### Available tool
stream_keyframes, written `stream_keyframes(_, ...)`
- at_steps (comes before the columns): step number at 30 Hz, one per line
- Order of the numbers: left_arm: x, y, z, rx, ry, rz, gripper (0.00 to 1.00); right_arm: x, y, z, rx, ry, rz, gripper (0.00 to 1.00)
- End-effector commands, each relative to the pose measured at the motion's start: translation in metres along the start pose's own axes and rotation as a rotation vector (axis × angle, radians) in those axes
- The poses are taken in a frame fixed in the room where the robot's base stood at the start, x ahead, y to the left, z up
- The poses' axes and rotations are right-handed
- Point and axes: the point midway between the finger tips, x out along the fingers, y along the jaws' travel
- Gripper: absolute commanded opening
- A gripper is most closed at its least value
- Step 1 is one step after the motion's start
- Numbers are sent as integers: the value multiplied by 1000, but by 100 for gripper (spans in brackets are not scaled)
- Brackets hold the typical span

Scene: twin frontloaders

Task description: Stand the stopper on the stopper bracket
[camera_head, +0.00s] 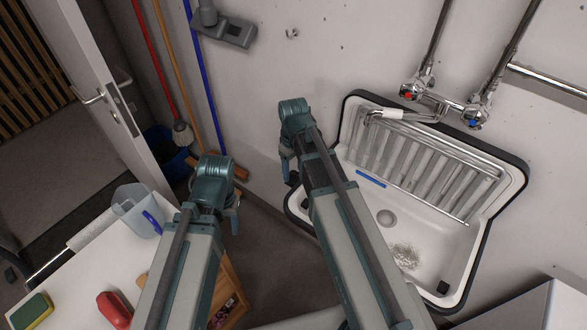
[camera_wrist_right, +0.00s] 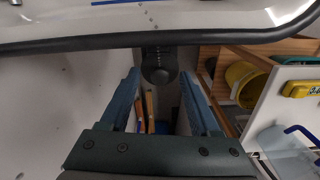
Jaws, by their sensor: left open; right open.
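In the right wrist view a black rounded piece (camera_wrist_right: 160,66) with a row of small dots juts from the sink's black rim. It sits between the fingertips of my right gripper (camera_wrist_right: 161,80), which is open; I cannot tell whether this is the stopper or its bracket. In the head view my right gripper (camera_head: 289,168) is at the sink's left corner, mostly hidden by its arm. A small black piece (camera_head: 443,287) sits at the sink's front right corner; I cannot tell what it is. My left gripper (camera_head: 235,214) is open, left of the sink, partly hidden.
The white sink (camera_head: 440,245) has a metal grid and a drain, with taps on the wall above. A white table (camera_head: 75,275) at the lower left holds a clear jug (camera_head: 137,212), a red item (camera_head: 114,309) and a yellow-green sponge (camera_head: 31,311). Broom handles lean behind.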

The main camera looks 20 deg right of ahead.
Motion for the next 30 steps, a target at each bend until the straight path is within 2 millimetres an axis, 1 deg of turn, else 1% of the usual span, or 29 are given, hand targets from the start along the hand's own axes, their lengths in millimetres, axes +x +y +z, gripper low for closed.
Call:
stream_keyframes(1, -7, -1, 0, 0, 0, 0, 50, -7, 0, 0, 0, 0, 0, 63)
stream_keyframes(8, -34, -3, 2, 0, 0, 0, 50, -34, 0, 0, 0, 0, 0, 63)
stream_keyframes(24, -115, -11, 7, 1, 0, 0, 50, -116, 0, 0, 0, 0, 0, 63)
stream_keyframes(27, -126, -12, 7, 1, 0, 0, 50, -127, 0, 0, 0, 0, 0, 63)
stream_keyframes(30, -132, -13, 8, 2, 0, 0, 50, -132, 0, 0, 0, 0, 0, 63)
